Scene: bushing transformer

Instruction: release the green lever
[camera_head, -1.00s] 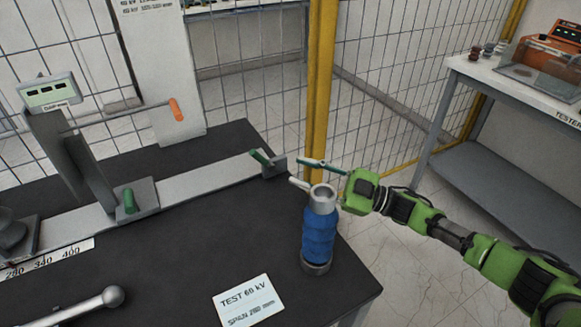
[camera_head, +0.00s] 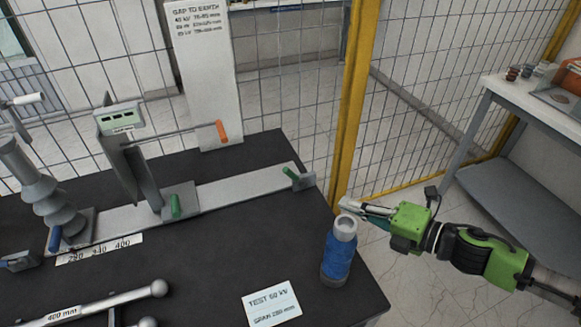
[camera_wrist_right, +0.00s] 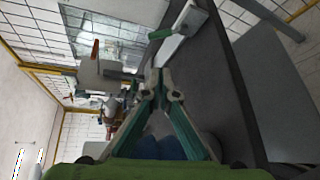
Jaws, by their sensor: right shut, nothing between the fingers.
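One green lever (camera_head: 175,206) stands upright on the sliding carriage of the grey rail (camera_head: 240,187). A second green lever (camera_head: 291,174) leans on the block at the rail's right end. A green lever also shows in the right wrist view (camera_wrist_right: 160,33), beyond and slightly right of the fingertips. My right gripper (camera_head: 345,204) is shut and empty, just behind the top of the blue cylinder (camera_head: 337,258), apart from both levers. In the wrist view its fingers (camera_wrist_right: 158,77) meet at the tips. My left gripper is not in view.
The blue cylinder stands at the dark table's right edge, close to my right gripper. A "TEST 60 kV" card (camera_head: 271,304) lies in front. An orange-tipped rod (camera_head: 221,131) extends above the rail. A yellow post (camera_head: 352,110) and mesh fence stand behind.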

